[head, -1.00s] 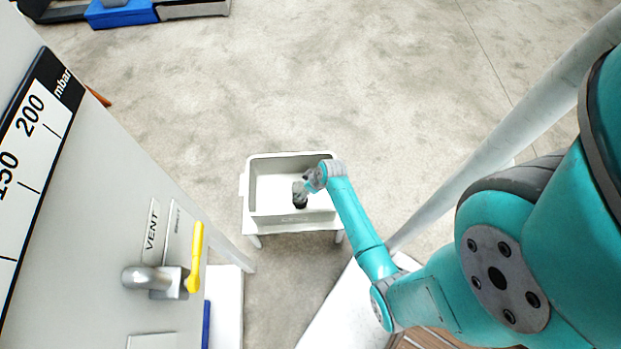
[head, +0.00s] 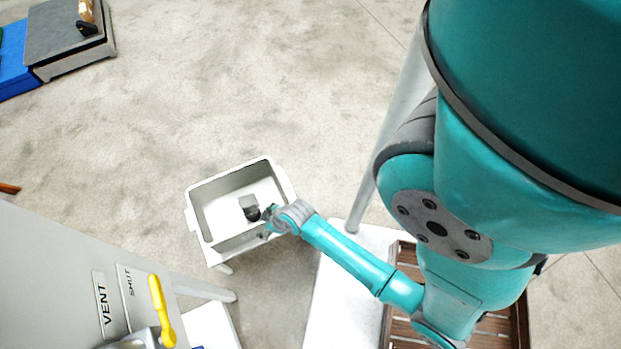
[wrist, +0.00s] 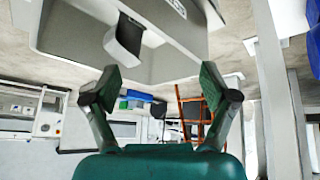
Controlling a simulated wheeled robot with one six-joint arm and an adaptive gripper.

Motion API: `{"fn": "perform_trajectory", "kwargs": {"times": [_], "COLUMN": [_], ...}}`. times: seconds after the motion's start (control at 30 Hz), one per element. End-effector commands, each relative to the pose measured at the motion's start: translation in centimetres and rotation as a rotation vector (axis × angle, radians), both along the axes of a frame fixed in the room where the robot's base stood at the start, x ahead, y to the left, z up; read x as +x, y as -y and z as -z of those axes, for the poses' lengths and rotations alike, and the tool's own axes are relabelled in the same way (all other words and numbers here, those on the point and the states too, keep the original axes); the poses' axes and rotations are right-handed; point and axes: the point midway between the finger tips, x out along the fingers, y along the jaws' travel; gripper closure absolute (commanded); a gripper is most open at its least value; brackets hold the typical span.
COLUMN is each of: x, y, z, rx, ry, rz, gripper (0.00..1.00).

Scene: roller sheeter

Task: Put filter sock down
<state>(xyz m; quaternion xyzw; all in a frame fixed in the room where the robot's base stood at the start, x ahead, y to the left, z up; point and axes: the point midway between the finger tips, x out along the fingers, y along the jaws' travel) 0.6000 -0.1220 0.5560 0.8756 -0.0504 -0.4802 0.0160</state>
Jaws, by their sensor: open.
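The filter sock (head: 249,203) is a small grey piece with a dark end, inside the pale bin (head: 193,221), toward its right side. Whether it lies flat on the bin's floor I cannot tell for sure. In the wrist view the sock (wrist: 129,36) shows grey and dark beyond my fingers, inside the bin (wrist: 75,42). My gripper (wrist: 157,87) is open, with nothing between its two fingertips. In the head view my gripper (head: 268,213) is at the bin's right side, close beside the sock's dark end.
The bin stands on short legs on grey floor. A grey cabinet with a yellow valve handle (head: 160,308) and a VENT label (head: 103,303) is at lower left. A pale post (head: 372,150) stands to the right. A floor platform (head: 65,38) is far left; floor between is clear.

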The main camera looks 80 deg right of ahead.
Motion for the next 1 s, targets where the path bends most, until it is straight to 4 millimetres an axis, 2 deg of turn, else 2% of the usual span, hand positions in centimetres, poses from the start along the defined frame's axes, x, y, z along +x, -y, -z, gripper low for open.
{"fn": "perform_trajectory", "kwargs": {"times": [0.03, 0.27, 0.47, 0.6, 0.8, 0.9, 1.0], "x": [-1.6, -6.7, -11.0, -13.6, -16.3, -17.0, -17.3], "y": [-1.6, -5.9, -8.6, -10.0, -11.5, -11.9, -12.2], "z": [-0.7, -6.5, -13.5, -19.5, -27.8, -30.6, -32.4], "rx": [-0.013, -0.06, -0.065, -0.047, 0.002, 0.025, 0.04], "ry": [0.026, 0.196, 0.36, 0.481, 0.637, 0.688, 0.72], "rz": [0.0, 0.013, -0.001, -0.024, -0.068, -0.085, -0.095], "gripper": [0.16, 0.16, 0.16, 0.16, 0.16, 0.16, 0.16]}}
